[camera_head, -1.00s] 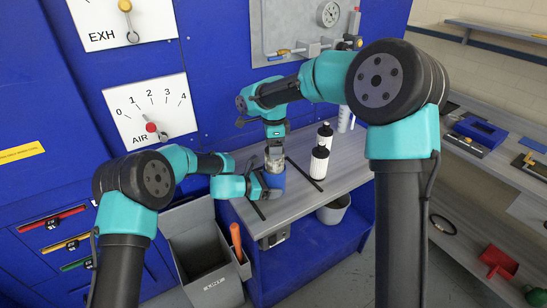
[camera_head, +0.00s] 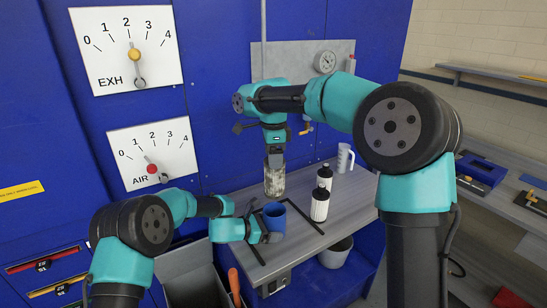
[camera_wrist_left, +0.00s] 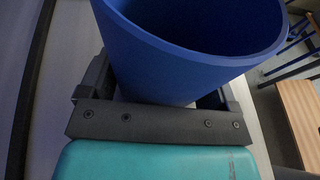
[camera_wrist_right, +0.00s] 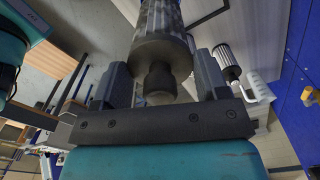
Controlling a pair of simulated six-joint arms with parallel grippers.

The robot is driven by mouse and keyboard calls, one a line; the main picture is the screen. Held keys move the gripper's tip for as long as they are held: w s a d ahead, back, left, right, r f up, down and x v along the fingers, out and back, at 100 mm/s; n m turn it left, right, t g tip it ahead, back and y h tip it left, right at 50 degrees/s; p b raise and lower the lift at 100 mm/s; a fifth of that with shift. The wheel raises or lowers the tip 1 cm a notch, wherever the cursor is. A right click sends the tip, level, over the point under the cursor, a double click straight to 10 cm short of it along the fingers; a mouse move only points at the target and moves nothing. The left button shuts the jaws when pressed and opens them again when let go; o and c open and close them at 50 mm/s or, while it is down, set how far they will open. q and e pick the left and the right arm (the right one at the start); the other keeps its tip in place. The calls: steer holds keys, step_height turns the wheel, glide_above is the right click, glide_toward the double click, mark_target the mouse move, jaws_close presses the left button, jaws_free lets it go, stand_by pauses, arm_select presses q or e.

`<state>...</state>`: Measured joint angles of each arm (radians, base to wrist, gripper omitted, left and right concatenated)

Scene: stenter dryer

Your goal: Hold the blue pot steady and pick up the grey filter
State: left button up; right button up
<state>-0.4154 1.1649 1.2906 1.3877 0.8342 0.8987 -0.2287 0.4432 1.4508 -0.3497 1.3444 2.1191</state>
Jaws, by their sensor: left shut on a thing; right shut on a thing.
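The blue pot (camera_head: 274,218) stands upright on the grey bench. My left gripper (camera_head: 267,230) is shut on its side, low near the bench; the left wrist view shows the pot's open rim (camera_wrist_left: 190,55) above the fingers. The grey filter (camera_head: 275,181), a mottled cylinder, hangs upright just above the pot, apparently clear of its rim. My right gripper (camera_head: 276,158) is shut on the filter's top from above. In the right wrist view the filter (camera_wrist_right: 160,45) has a dark cap and a rounded knob between the fingers (camera_wrist_right: 158,88).
Two white ribbed cylinders with black tops (camera_head: 319,206) stand right of the pot. A white jug (camera_head: 344,158) is farther back. Dark strips lie on the bench (camera_head: 305,247) around the pot. The blue panel with dials (camera_head: 150,150) rises behind. A grey bucket (camera_head: 335,253) sits below.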

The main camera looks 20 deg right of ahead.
arm_select(q)
steer(key=o, duration=0.5)
steer(key=shift+o, duration=0.2)
steer(key=v, duration=1.2)
steer(key=shift+d, duration=0.1)
steer(key=x, duration=1.2)
steer(key=shift+a, duration=0.2)
